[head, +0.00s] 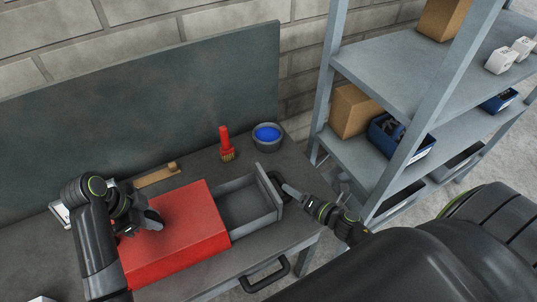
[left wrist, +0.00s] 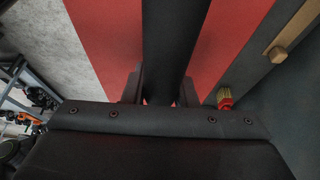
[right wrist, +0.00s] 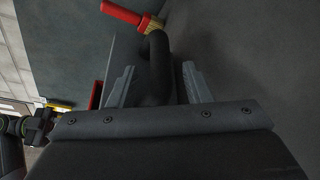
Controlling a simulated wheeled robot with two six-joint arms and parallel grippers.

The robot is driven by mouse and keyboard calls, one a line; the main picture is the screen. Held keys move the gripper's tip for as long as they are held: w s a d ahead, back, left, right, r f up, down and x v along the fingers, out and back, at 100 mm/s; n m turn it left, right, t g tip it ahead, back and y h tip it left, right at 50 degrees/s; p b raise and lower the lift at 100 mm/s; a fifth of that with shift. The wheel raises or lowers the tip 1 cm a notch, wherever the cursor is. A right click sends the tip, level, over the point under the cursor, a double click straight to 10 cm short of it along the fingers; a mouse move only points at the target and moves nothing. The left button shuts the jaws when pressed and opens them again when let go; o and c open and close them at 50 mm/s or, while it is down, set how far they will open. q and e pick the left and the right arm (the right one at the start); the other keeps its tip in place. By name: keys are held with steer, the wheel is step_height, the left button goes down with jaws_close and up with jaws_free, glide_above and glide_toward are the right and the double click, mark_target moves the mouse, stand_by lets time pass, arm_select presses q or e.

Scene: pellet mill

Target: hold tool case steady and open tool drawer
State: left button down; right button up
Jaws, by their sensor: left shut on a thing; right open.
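The red tool case (head: 180,235) lies on the grey workbench. Its grey drawer (head: 248,207) is pulled out to the right, and its inside looks empty. My left gripper (head: 150,222) is shut on the black handle on top of the case; the left wrist view shows this black handle (left wrist: 172,45) running between the fingers over the red lid (left wrist: 105,40). My right gripper (head: 283,190) is open at the drawer's black handle (head: 272,184). In the right wrist view the drawer handle (right wrist: 158,68) stands between the spread fingers.
A red-handled brush (head: 226,143) and a bowl with blue contents (head: 267,137) stand behind the drawer. A wooden-handled tool (head: 156,175) lies by the back panel. A black bench handle (head: 266,274) juts out in front. A metal shelf (head: 400,85) stands at right.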

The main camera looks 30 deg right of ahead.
arm_select(q)
steer(key=shift+s+a+f, duration=0.1)
steer(key=shift+s+f, duration=0.1)
steer(key=shift+f, duration=0.1)
arm_select(e)
steer(key=v, duration=0.8)
steer(key=shift+s, duration=0.1)
arm_select(q)
steer(key=shift+w+r, duration=0.15)
steer(key=shift+r, duration=0.15)
steer(key=c, duration=1.1)
jaws_free()
steer(key=shift+r, duration=0.1)
arm_select(e)
steer(key=shift+r, duration=0.1)
arm_select(q)
steer(key=v, duration=0.2)
steer(key=shift+w+a+r, duration=0.1)
steer(key=shift+w+r, duration=0.05)
steer(key=shift+r, duration=0.25)
arm_select(e)
steer(key=shift+d, duration=0.1)
arm_select(q)
steer(key=a, duration=1.2)
steer(key=shift+w, duration=0.1)
steer(key=o, duration=0.5)
